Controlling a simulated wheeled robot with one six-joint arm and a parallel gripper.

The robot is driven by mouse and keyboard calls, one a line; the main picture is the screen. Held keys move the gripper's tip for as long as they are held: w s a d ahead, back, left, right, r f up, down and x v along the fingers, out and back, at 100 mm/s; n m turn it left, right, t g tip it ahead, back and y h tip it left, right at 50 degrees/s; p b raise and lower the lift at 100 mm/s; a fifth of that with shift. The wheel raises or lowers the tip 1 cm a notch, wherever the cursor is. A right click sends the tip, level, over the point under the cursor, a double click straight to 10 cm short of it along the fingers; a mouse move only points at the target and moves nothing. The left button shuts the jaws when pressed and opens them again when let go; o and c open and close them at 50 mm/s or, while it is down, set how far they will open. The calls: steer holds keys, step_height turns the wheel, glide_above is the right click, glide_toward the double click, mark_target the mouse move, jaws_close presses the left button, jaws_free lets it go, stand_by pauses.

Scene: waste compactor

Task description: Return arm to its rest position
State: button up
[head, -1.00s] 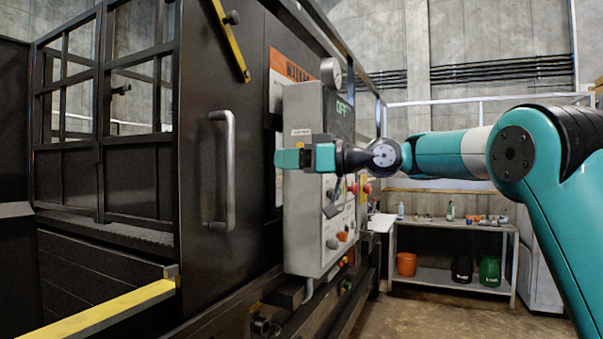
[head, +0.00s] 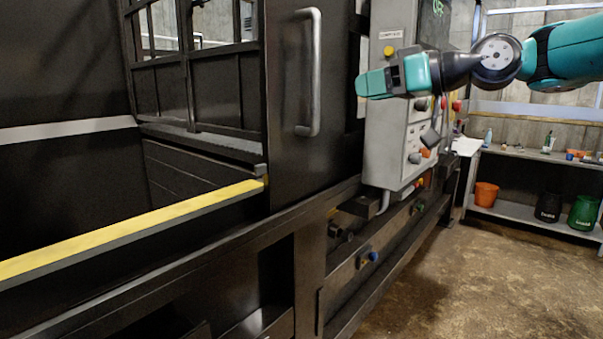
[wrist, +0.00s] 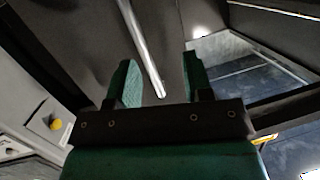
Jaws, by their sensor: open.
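My arm (head: 572,52) reaches in from the right in the head view, with its teal links stretched out level. My gripper (head: 372,84) is in front of the grey control box (head: 396,130), its fingers pointing left toward the dark door. In the wrist view my gripper (wrist: 160,82) shows two green fingers spread apart with nothing between them. Beyond them runs the metal door handle (wrist: 143,50), which also shows upright on the dark door in the head view (head: 314,75). I cannot tell exactly how far the fingers are from the handle.
A yellow-topped ledge (head: 130,228) edges the compactor opening at left. The control box carries several buttons, one a yellow one (head: 388,50). A shelf (head: 520,212) with an orange bucket (head: 486,194) and darker buckets stands at right. The floor (head: 450,285) before it is clear.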

steer(key=s+a+f+m+g+h, duration=0.2)
steer(key=s+a+f+g+h, duration=0.15)
steer(key=s+f, duration=0.6)
steer(key=s+d+f+g+h, duration=0.2)
steer(key=s+f, duration=0.5)
steer(key=s, duration=0.4)
steer(key=s+d+f+m+g+h, duration=0.1)
steer(key=s+d+f+g+h, duration=0.1)
steer(key=s+f, duration=0.6)
steer(key=s+h, duration=0.1)
steer(key=s, duration=0.2)
steer(key=shift+s+g, duration=0.3)
steer(key=shift+g, duration=0.05)
steer(key=shift+d+h, duration=0.1)
steer(key=shift+h, duration=0.15)
